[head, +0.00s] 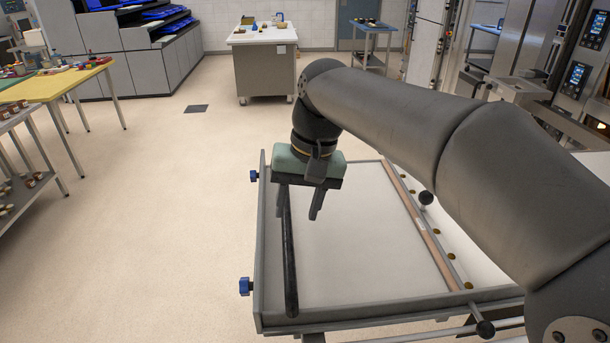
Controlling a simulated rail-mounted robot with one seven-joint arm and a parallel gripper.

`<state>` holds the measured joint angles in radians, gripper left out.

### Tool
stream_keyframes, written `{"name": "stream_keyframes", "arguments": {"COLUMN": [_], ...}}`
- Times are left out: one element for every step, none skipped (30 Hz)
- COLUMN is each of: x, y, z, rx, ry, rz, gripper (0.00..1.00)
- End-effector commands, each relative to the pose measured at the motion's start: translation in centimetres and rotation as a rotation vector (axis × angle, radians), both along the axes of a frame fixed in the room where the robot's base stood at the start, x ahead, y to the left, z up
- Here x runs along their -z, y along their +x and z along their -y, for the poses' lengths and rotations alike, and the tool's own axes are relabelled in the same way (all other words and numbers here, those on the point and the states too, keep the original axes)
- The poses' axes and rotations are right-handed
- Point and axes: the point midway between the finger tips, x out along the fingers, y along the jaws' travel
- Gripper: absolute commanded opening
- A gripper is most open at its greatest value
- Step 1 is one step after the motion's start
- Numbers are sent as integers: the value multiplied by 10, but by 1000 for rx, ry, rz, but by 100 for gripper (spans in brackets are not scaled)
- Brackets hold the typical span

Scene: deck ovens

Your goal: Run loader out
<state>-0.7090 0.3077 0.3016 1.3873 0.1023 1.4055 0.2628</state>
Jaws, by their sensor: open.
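The loader (262,290) is a low grey metal frame with a pale flat belt (365,255) across it, in the middle of the head view. A brown wooden strip (420,230) runs along the belt's right side. A dark bar (290,270) runs lengthwise near the loader's left side. My gripper (298,214) points down over the loader's left part, with its fingers apart. The left finger overlaps the far end of the dark bar in the picture; I cannot tell whether they touch. Nothing shows between the fingers. My arm hides part of the loader's right side.
Blue knobs (245,287) stick out on the loader's left side. Black-knobbed rods (485,328) show at its right. Oven fronts with control panels (577,77) stand at the right. A yellow-topped table (55,85) stands at the left. The floor (180,210) left of the loader is clear.

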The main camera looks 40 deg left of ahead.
Motion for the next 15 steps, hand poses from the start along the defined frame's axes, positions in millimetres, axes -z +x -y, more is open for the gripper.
{"name": "stream_keyframes", "arguments": {"x": [-13,-20,-28,-33,-38,-45,-49,-52,-56,-59,-61,-63,-64,-65,-66], "y": [2,3,4,4,5,6,6,7,7,8,8,8,8,8,8], "z": [2,2,3,4,5,6,7,7,8,8,9,9,9,10,10], "rx": [1,0,0,0,0,-1,0,-1,-1,-1,-1,0,0,0,0], "ry": [3,4,3,3,3,2,3,2,2,2,2,0,0,0,0], "rz": [2,3,2,2,2,1,2,1,0,1,0,0,0,0,0], "gripper": [43,43,43,43,43,43,43,43,43,43,43,43,43,43,43]}}
